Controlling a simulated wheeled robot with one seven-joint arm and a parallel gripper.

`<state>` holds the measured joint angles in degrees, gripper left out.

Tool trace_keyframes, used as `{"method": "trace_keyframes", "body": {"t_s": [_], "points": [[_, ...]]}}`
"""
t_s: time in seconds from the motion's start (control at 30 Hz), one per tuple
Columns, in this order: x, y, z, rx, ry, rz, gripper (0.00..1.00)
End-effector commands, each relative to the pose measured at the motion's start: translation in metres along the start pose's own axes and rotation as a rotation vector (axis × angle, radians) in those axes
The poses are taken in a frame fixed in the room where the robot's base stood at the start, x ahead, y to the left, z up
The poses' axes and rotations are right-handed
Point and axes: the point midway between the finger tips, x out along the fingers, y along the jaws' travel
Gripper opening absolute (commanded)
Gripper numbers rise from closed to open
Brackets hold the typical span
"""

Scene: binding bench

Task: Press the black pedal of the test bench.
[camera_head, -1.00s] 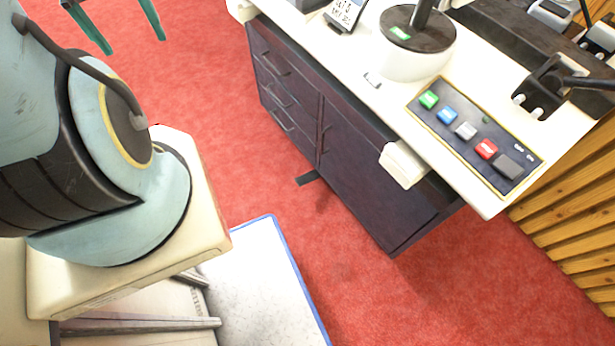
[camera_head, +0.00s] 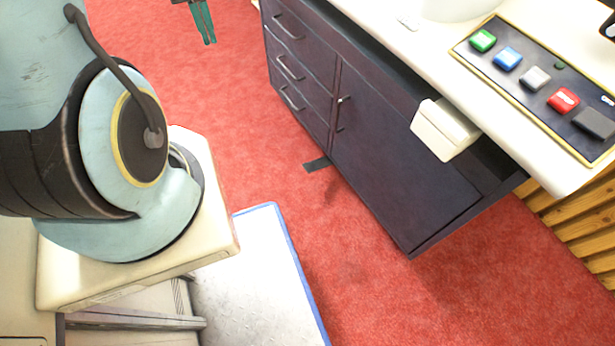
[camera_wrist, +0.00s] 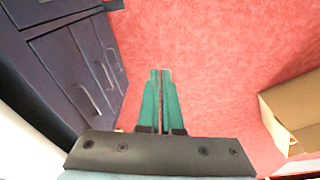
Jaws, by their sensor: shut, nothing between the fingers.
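The black pedal (camera_head: 318,164) is a small flat dark piece on the red floor, at the foot of the dark cabinet of the bench (camera_head: 400,170). A dark piece at the top edge of the wrist view (camera_wrist: 113,5) looks like the same pedal, mostly cut off. My gripper (camera_head: 208,42) shows at the top of the head view, left of the cabinet and apart from the pedal. In the wrist view its teal fingers (camera_wrist: 160,72) are together and empty, pointing over bare red carpet. Drawer handles of the cabinet lie to their left.
A panel with coloured buttons (camera_head: 535,85) is on the bench top, and a white box (camera_head: 444,129) sticks out from its front edge. A cardboard-coloured open box (camera_wrist: 290,120) stands at the right of the wrist view.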

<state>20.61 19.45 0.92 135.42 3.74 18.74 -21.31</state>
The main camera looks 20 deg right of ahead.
Motion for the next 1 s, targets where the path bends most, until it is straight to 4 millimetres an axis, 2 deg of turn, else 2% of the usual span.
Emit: {"method": "trace_keyframes", "body": {"t_s": [0.03, 0.33, 0.57, 1.0], "points": [[0.034, 0.009, 0.001, 0.001, -0.004, -0.001, 0.0], [0.148, 0.057, 0.0, -0.024, -0.01, -0.006, 0.0], [0.239, 0.096, 0.008, -0.042, -0.013, -0.01, 0.0], [0.418, 0.167, 0.043, -0.071, -0.016, -0.018, 0.0]]}}
